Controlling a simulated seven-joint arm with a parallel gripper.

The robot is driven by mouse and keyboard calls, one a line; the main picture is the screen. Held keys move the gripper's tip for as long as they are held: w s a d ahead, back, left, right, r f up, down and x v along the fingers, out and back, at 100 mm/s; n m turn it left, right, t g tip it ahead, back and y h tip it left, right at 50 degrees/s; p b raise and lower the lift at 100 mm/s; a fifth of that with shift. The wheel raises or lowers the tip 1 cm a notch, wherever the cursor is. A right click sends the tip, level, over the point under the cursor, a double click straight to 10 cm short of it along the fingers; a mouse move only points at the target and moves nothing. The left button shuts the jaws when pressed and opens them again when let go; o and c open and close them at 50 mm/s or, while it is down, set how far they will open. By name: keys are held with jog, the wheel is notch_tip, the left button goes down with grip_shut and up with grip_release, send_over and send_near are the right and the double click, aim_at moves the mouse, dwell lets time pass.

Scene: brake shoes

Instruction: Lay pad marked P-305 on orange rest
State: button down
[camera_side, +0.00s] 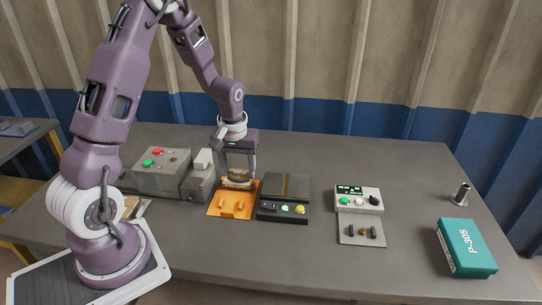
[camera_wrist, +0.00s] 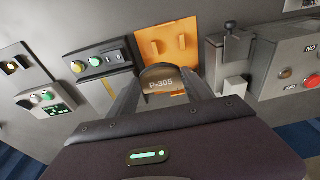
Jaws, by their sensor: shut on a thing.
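The pad marked P-305 (camera_wrist: 161,84) is a curved dark piece with a tan edge, and its label reads clearly in the wrist view. My gripper (camera_side: 238,178) is shut on the pad (camera_side: 238,175), with one finger on each side. The orange rest (camera_side: 233,203) is a flat plate with small raised pegs on the table. My gripper holds the pad over the rear part of the rest in the side view. The rest also shows beyond the pad in the wrist view (camera_wrist: 180,45). I cannot tell whether pad and rest touch.
A grey box with red and green buttons (camera_side: 160,175) and a grey clamp-like block (camera_side: 199,180) stand left of the rest. A dark device (camera_side: 286,188) stands close on its right. Further right are a small control box (camera_side: 358,198), a grey plate (camera_side: 361,231), a teal P-305 box (camera_side: 466,248) and a metal cylinder (camera_side: 461,194).

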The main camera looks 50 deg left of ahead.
jog(key=shift+s+a+f, duration=0.2)
jog(key=shift+s+f, duration=0.3)
jog(key=shift+f, duration=0.8)
jog(key=shift+s+a+f, duration=0.15)
jog(key=shift+s+f, duration=0.35)
jog(key=shift+f, duration=0.8)
jog(key=shift+s+a+f, duration=0.2)
jog(key=shift+s+f, duration=0.3)
jog(key=shift+f, duration=0.8)
jog(key=shift+f, duration=0.35)
jog(key=shift+c, duration=1.9)
grip_release()
